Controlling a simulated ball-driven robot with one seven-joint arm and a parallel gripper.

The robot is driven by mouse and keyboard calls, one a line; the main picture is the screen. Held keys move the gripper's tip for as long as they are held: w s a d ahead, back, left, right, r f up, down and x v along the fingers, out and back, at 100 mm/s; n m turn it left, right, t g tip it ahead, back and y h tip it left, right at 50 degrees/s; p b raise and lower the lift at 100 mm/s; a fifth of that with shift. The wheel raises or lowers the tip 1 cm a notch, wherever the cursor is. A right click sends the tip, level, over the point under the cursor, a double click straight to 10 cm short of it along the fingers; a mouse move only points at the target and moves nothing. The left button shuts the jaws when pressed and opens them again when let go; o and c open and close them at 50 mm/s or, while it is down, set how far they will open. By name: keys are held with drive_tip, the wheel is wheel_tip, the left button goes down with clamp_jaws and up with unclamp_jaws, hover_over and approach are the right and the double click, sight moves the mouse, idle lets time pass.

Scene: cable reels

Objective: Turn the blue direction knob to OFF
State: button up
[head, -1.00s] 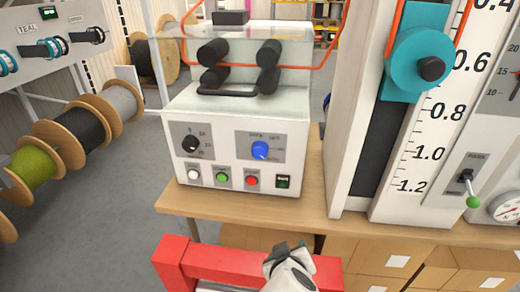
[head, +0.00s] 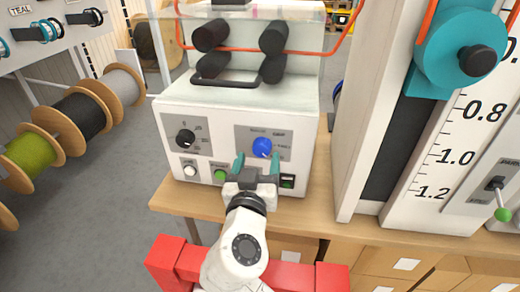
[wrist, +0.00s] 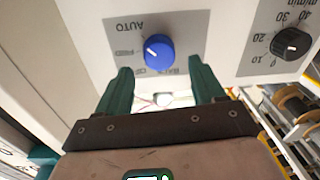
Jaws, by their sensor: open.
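The blue direction knob (head: 262,147) sits on a grey label plate on the right of the white machine's front panel. Its light mark points toward the lower right in the head view. The small lettering around it is mostly too small to read. In the wrist view the knob (wrist: 159,52) appears with the lettering upside down, AUTO at its upper left. My gripper (head: 257,163) is open and empty, with teal fingers just in front of and slightly below the knob. In the wrist view the fingers (wrist: 160,72) flank the knob's near side with gaps on both sides.
A black dial (head: 185,138) sits left on the same panel. Below are a white button (head: 190,170), a green button (head: 220,175) and a dark switch (head: 287,181); the red button is hidden by my gripper. A tall scale unit (head: 440,150) stands to the right.

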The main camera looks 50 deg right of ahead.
sight(261, 150)
drive_tip(key=shift+x, duration=1.75)
drive_tip(key=shift+c, duration=0.4)
drive_tip(key=c, duration=1)
